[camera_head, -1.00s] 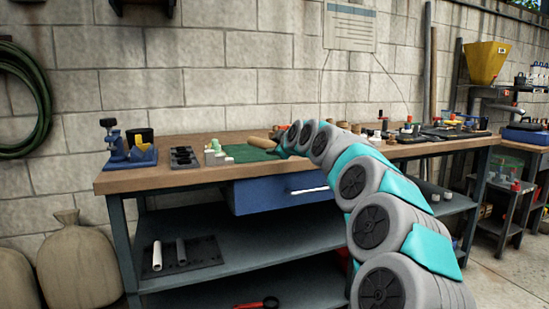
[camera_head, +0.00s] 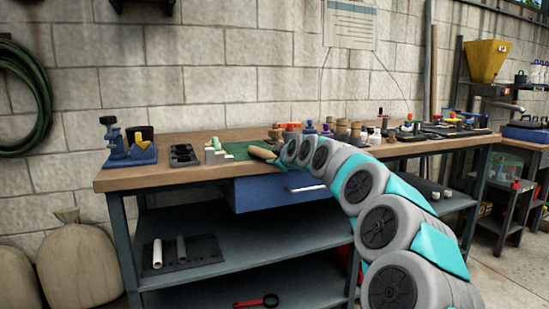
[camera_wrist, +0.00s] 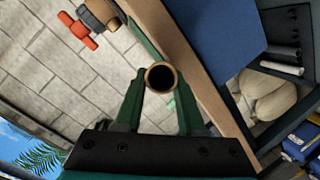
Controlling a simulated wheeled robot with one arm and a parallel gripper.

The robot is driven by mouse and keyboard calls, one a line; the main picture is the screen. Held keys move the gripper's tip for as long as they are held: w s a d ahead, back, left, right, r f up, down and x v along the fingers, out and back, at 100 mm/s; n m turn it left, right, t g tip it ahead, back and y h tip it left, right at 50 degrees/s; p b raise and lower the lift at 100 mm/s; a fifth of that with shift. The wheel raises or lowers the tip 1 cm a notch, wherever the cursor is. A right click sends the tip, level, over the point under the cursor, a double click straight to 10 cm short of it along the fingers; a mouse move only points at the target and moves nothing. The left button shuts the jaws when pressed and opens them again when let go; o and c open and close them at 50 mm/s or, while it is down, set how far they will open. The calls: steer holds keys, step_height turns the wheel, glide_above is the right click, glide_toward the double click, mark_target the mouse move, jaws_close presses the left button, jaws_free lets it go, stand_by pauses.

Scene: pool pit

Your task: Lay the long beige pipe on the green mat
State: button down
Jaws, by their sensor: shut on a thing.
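The beige pipe (camera_head: 262,153) is held at the tip of my arm over the workbench's front part, pointing left. In the wrist view its round, hollow end (camera_wrist: 160,66) faces the camera, between the two green fingers. My gripper (camera_wrist: 160,90) is shut on the pipe; in the head view the gripper (camera_head: 276,158) is small and partly merged with the arm. The green mat (camera_head: 238,148) lies on the workbench, left of and behind the pipe, and is partly hidden by it and my arm. I cannot tell the pipe's height above the mat.
The workbench (camera_head: 150,178) also holds a blue vise (camera_head: 117,148), a dark tray (camera_head: 183,155) and white fittings (camera_head: 215,152) left of the mat. Several fittings and tools stand to the right and behind. A blue drawer (camera_head: 265,193) hangs below.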

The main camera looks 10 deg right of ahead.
steer(key=shift+f, duration=0.3)
steer(key=c, duration=0.5)
jaws_free()
steer(key=shift+r, duration=0.1)
steer(key=shift+r+p, duration=0.35)
steer(key=shift+r, duration=0.15)
steer(key=shift+s+d+r, duration=0.1)
steer(key=shift+s, duration=0.05)
steer(key=b+v, duration=0.1)
steer(key=v, duration=1)
steer(key=shift+s, duration=0.35)
